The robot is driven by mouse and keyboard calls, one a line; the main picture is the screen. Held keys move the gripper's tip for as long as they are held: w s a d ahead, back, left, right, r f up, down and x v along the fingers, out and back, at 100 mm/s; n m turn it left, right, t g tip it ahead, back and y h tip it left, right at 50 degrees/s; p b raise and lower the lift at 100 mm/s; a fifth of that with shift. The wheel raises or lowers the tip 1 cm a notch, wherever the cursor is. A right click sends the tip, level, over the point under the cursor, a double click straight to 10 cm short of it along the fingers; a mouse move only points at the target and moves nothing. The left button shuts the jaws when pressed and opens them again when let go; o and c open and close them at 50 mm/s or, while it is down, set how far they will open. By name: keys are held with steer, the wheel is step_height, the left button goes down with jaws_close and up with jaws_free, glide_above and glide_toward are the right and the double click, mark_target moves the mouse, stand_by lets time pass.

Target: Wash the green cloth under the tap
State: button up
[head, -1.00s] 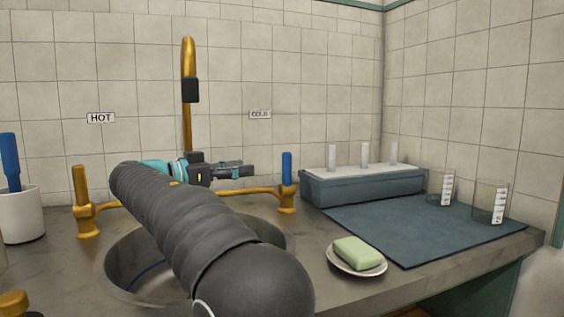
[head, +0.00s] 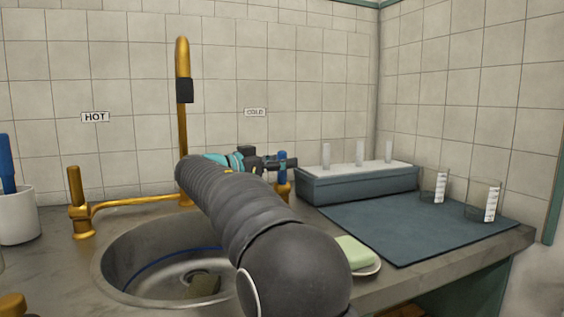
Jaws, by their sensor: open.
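My gripper (head: 280,163) is at the blue-handled cold tap (head: 283,181), right of the spout. It is open, and its fingers overlap the blue handle in the picture; I cannot tell whether they touch it. The hot tap (head: 77,200) has a brass handle and stands at the left. No running water shows.
A pale green soap bar (head: 355,251) on a white dish is partly behind my arm. A blue-grey mat (head: 400,230) bears two glass beakers (head: 434,184) at the right. A grey rack (head: 360,187) stands behind it. A white cup (head: 17,215) is at the left.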

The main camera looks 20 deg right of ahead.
jaws_close()
steer(key=m+b, duration=0.1)
steer(key=b, duration=0.3)
steer(key=shift+s+f, duration=0.3)
steer(key=shift+f, duration=0.1)
steer(key=m+b, duration=0.1)
steer(key=b, duration=0.2)
steer(key=shift+s, duration=0.35)
steer(key=shift+s+r+m+h+b, duration=0.15)
steer(key=shift+r+m+h+b, duration=0.15)
steer(key=shift+b, duration=0.1)
jaws_free()
